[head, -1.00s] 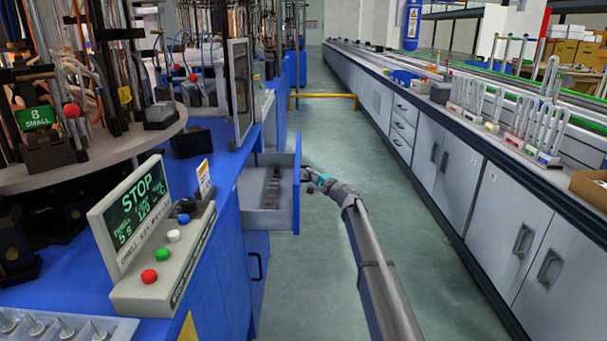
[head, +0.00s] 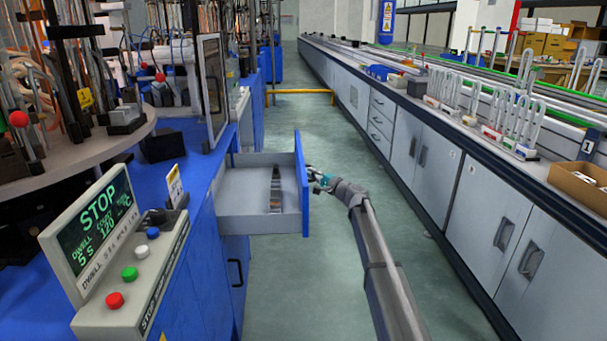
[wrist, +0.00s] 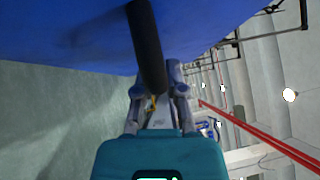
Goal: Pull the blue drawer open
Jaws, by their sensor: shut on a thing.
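The blue drawer (head: 302,185) stands pulled out from the blue machine cabinet in the head view, its grey inside showing. A dark and metallic item (head: 276,190) lies in it. My gripper (head: 314,178) is at the outer side of the drawer front. In the wrist view the blue drawer front (wrist: 70,30) fills the top, and a black bar handle (wrist: 147,45) runs down between the fingers of my gripper (wrist: 153,90). The gripper is shut on this handle. In the head view the handle is hidden behind the drawer front.
A control box with a STOP screen (head: 98,220) sits on the blue bench at left. A lower cabinet door with a black handle (head: 236,272) is below the drawer. A long grey counter (head: 415,150) lines the right side. The green floor aisle (head: 290,290) is clear.

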